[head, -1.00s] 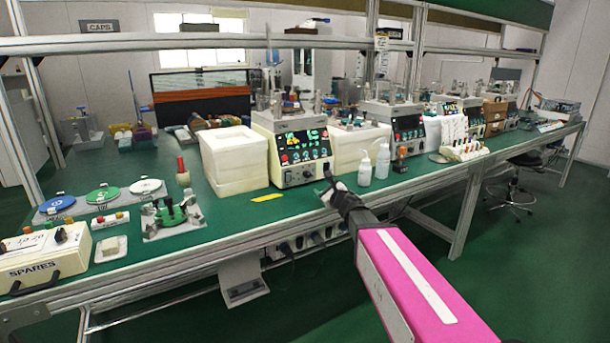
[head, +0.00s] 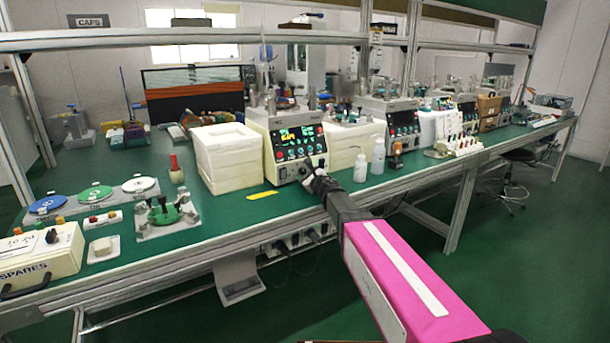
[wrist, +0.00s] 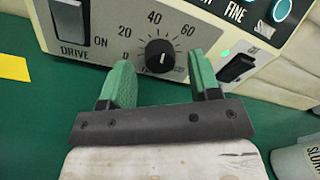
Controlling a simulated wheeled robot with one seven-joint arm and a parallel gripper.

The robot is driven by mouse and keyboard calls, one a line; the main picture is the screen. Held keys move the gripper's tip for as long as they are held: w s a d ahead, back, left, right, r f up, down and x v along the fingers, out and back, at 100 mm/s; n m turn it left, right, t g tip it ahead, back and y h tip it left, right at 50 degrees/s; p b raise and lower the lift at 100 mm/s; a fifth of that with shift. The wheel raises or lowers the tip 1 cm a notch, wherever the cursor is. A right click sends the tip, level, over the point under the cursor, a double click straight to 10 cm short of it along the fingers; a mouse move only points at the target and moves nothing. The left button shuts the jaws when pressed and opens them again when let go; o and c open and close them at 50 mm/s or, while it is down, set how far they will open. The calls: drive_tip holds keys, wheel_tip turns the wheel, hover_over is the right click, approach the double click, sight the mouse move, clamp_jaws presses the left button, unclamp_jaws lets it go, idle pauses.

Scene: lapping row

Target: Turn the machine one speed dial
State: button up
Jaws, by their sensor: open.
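The black speed dial (wrist: 160,54) sits low on the cream front panel of the nearest machine (head: 297,152), with a printed scale around it. A small white mark shows on the knob; its exact reading is hard to tell. My gripper (wrist: 161,66) is open, with one green finger on each side of the dial. The fingers look apart from the knob, and I cannot tell if the tips reach past its face. In the head view, my gripper (head: 312,180) is at the lower front of this machine and partly hides the panel there.
A DRIVE switch (wrist: 72,22) is left of the dial and a black rocker switch (wrist: 237,67) with a green light is right. White bottles (head: 360,168) stand right of the machine. A white stacked block (head: 229,158) stands left. A yellow strip (head: 262,195) lies in front.

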drive_tip(key=shift+w+a, duration=0.25)
drive_tip(key=shift+w, duration=0.15)
drive_tip(key=c, duration=0.9)
drive_tip(key=m, duration=0.5)
drive_tip(key=shift+m, duration=0.4)
drive_tip(key=m, duration=0.5)
drive_tip(key=shift+r+m+g, duration=0.1)
drive_tip(key=shift+m+g, duration=0.2)
